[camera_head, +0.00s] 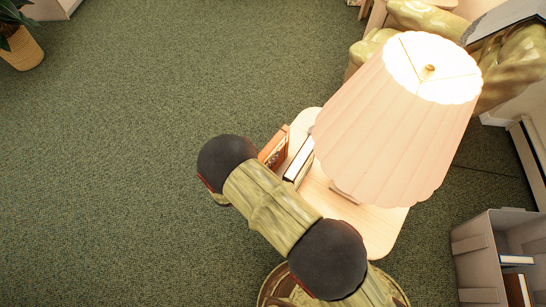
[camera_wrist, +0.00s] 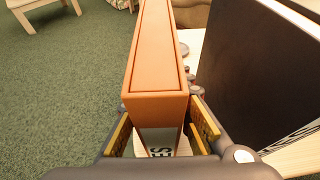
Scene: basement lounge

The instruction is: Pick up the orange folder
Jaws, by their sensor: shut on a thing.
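The orange folder (camera_wrist: 155,65) is a narrow upright box-like file in the middle of the wrist view. It also shows in the head view (camera_head: 274,149), standing at the left edge of a small light wood table (camera_head: 381,226). My gripper (camera_wrist: 162,125) has one finger on each side of the folder's near end and is shut on it. In the head view my arm hides the fingers and part of the folder. I cannot tell whether the folder's bottom touches the table.
A black book (camera_wrist: 245,70) stands upright just right of the folder. A lit lamp with a pleated shade (camera_head: 385,130) fills much of the table. A grey bin (camera_head: 480,237) stands at the right, and a potted plant (camera_head: 20,50) far left. Green carpet on the left is clear.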

